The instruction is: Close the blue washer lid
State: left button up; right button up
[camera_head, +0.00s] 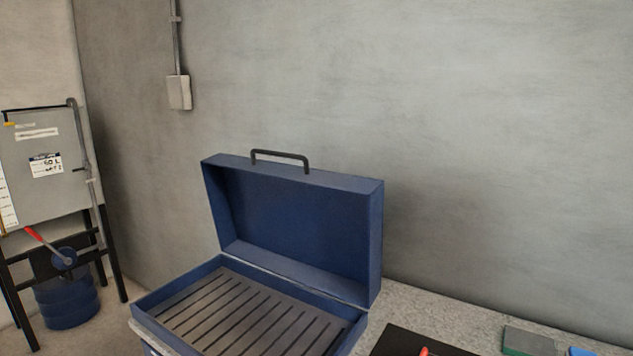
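The blue washer lid (299,225) stands open and upright at the back of the washer, its hollow inner side facing me. A black handle (280,158) is fixed on the lid's top edge. The washer's blue basin (182,283) sits below it and holds a grey slatted rack (235,318). The basin's front is cut off by the lower edge of the picture. Neither of my grippers shows in the head view.
A speckled grey worktop (455,311) runs right of the washer, with a black mat (405,342), a green block (529,341) and a blue item (581,351). A grey tank on black legs (45,185) and a blue drum (68,304) stand left. A concrete wall is behind.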

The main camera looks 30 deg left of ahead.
aim_at(322, 231)
jog(key=u, duration=1.15)
jog(key=k, duration=0.05)
